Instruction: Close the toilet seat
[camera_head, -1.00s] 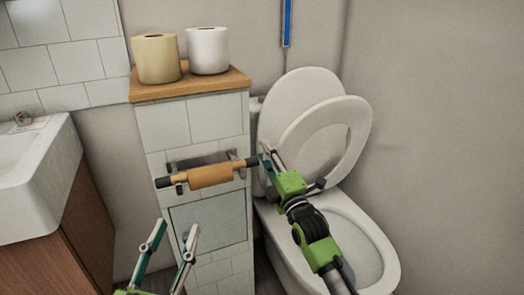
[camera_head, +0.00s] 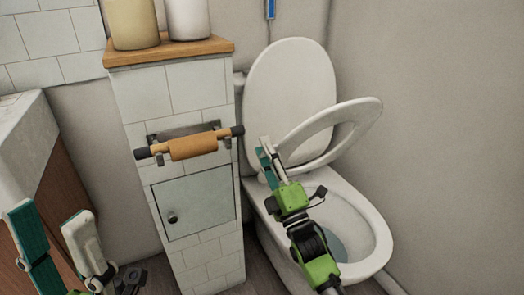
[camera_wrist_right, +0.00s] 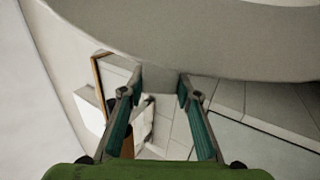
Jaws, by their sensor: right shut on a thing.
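The white toilet (camera_head: 372,228) stands at the right in the head view, its bowl open. Its lid (camera_head: 290,80) is upright against the wall. The ring-shaped seat (camera_head: 370,110) is tilted forward from the lid, partway between upright and the bowl rim. My right gripper (camera_head: 264,149) is at the seat's left edge, shut on it. In the right wrist view the grey-white seat (camera_wrist_right: 200,38) spans the top, with the fingers (camera_wrist_right: 160,88) against its edge. My left gripper (camera_head: 46,213) is open and empty at the lower left, away from the toilet.
A tiled half-wall (camera_head: 188,90) with a wooden top (camera_head: 170,51) stands left of the toilet, carrying two paper rolls. A roll holder (camera_head: 193,146) juts out from it above a small cabinet door (camera_head: 198,205). A sink cabinet (camera_head: 60,190) is at the far left.

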